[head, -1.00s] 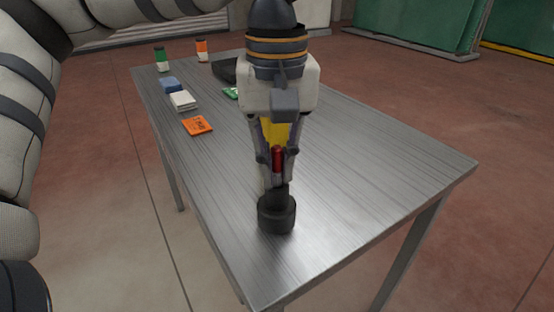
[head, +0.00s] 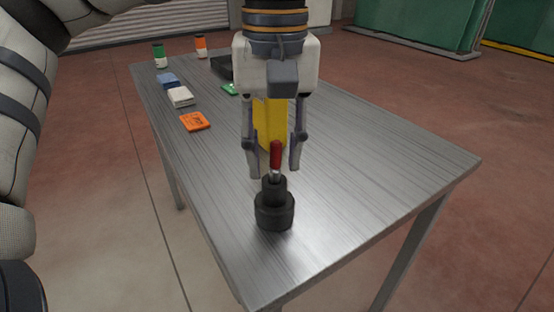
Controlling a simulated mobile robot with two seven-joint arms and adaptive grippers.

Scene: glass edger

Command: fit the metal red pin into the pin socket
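The pin (head: 276,156) has a red upper part and a bare metal lower part. It stands about upright, with its lower end in the top of the black pin socket (head: 274,212), a stepped round block on the metal table. How deep it sits I cannot tell. My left gripper (head: 274,172) points down above the socket and is open. Its two fingers are spread on either side of the pin, with gaps on both sides. My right gripper is not in view.
A yellow thing (head: 268,120) shows behind the fingers, partly hidden. An orange box (head: 194,121), a white box (head: 181,97), a blue box (head: 168,81) and two bottles stand along the table's left side. The table's right half (head: 390,165) is clear.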

